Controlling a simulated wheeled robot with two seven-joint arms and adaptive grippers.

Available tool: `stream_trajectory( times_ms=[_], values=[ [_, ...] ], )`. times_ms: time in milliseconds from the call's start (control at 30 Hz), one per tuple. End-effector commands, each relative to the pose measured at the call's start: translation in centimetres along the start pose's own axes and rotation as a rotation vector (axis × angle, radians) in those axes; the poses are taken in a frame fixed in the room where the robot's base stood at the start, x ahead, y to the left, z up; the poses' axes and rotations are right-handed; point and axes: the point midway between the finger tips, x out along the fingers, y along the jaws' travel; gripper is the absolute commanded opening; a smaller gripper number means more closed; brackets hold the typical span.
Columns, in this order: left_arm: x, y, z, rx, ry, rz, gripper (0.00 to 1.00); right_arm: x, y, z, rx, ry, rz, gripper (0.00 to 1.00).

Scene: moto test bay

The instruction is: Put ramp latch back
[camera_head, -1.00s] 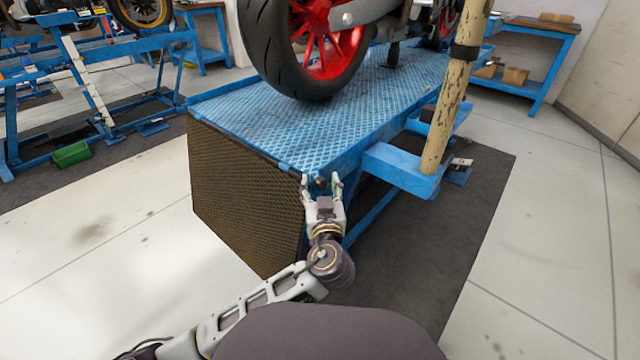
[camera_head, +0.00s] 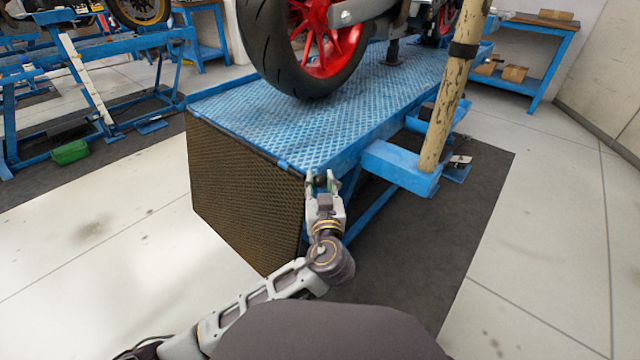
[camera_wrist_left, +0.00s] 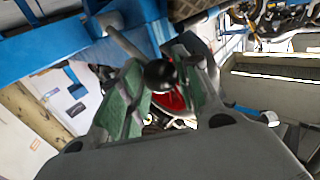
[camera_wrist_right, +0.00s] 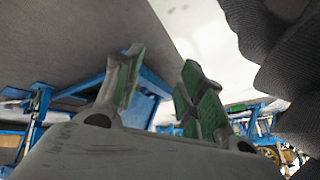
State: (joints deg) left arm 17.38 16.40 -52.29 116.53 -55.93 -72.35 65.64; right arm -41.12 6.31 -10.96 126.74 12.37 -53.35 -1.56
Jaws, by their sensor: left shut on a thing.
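The ramp latch shows as a black ball knob (camera_wrist_left: 160,75) at the corner of the blue lift table (camera_head: 290,115). A grey rod (camera_wrist_left: 122,38) shows behind it in the left wrist view. My left gripper (camera_head: 321,183) is shut on the knob, with its green-padded fingers on either side. The brown mesh ramp (camera_head: 243,198) hangs down from the table's near edge. My right gripper (camera_wrist_right: 160,85) is open and empty in the right wrist view, and it is out of the head view.
A motorcycle with a red-rimmed wheel (camera_head: 315,50) stands on the table. A worn cream post (camera_head: 450,105) and a blue side bracket (camera_head: 400,168) are right of my left gripper. A workbench (camera_head: 535,55) stands at the back right.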

Motion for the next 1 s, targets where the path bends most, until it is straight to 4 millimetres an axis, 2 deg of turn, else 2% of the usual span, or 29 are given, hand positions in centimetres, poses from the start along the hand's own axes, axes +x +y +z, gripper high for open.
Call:
stream_trajectory(
  times_ms=[33, 133, 1000],
  values=[
    [0.1, -0.1, -0.3, 0.008, -0.006, -0.005, 0.0, -1.1, -0.1, -1.0, -0.016, -0.001, 0.003, 0.4],
    [0.2, 0.0, -0.5, 0.022, -0.018, -0.005, 0.0, -2.1, -0.2, -1.7, -0.028, -0.017, 0.012, 0.4],
    [1.1, 0.8, -1.7, 0.133, -0.126, -0.007, 0.0, -9.9, -0.1, -4.9, -0.084, -0.189, 0.104, 0.4]
  ],
)
